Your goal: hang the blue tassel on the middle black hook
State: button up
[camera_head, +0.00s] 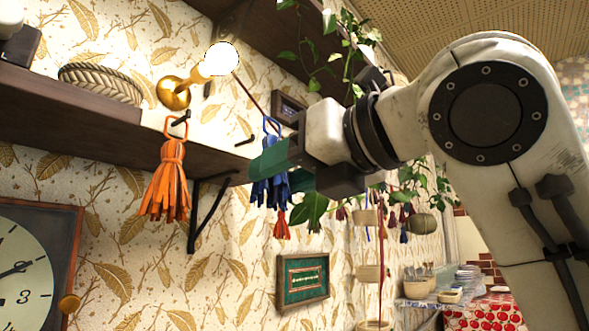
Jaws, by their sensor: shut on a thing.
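The blue tassel (268,190) hangs upright from my gripper (268,160), whose green fingers are shut on its upper part. Its blue loop (271,125) stands up above the fingers. A black hook (243,141), seemingly the middle one, sticks out of the patterned wall just left of the gripper and loop. The loop appears apart from this hook, but the depth between them is hard to tell. An orange tassel (166,181) hangs by its loop on another black hook (181,117) to the left. No further hook is clearly visible; my gripper and arm hide the wall to the right.
A dark wooden shelf (60,105) with a rope coil (100,82) and a black bracket (194,215) is at left. A lit bulb (221,58) on a brass wall lamp (174,92) is above. Trailing leaves (310,210) hang close to my gripper.

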jog(key=x, duration=0.6)
jog(key=shift+a+f+p, duration=0.3)
jog(key=shift+a+p, duration=0.1)
jog(key=shift+a, duration=0.05)
dwell(0.4)
jog(key=shift+f, duration=0.1)
dwell(0.5)
jog(key=o, duration=1.2)
jog(key=b+v, duration=0.1)
jog(key=v, duration=0.9)
jog(key=shift+s+d, duration=0.2)
jog(key=shift+d, duration=0.05)
